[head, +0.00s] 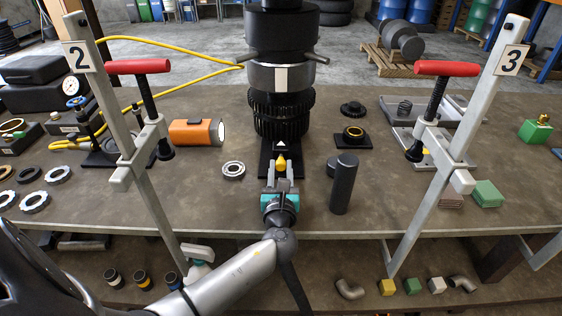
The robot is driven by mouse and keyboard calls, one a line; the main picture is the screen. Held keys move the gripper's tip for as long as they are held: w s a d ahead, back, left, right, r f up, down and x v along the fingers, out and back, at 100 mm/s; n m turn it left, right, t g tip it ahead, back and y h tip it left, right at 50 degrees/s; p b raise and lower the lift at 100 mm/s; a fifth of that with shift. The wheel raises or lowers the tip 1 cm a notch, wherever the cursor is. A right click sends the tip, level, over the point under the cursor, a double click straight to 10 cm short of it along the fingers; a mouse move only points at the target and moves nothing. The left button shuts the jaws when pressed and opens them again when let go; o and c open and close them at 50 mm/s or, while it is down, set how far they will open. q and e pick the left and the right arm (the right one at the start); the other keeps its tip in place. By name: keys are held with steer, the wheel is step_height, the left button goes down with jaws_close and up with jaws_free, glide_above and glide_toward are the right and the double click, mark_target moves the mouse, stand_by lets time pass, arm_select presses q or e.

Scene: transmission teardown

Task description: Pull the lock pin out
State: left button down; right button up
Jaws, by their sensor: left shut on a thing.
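The lock pin (281,163) shows as a small yellow tip at the foot of the dark transmission stack (281,110), just below a white triangle mark on its black base plate (265,158). My left gripper (280,172) reaches in from the lower left over the front edge of the bench. Its fingers are shut on the yellow lock pin, one on each side. The fingers hide part of the pin, so I cannot tell how deep it sits. My right gripper is not in view.
Clamp stands with red handles, marked 2 (130,140) and 3 (455,145), flank the stack. A bearing ring (233,170) and an orange lamp (195,132) lie to the left.

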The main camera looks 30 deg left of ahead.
arm_select(q)
steer(key=c, duration=0.7)
jaws_free()
steer(key=shift+s+d, duration=0.15)
steer(key=shift+s, duration=0.1)
steer(key=shift+o, duration=0.7)
steer(key=shift+w, duration=0.1)
steer(key=v, duration=1.5)
steer(key=shift+s+f, duration=0.1)
steer(key=shift+s, duration=0.1)
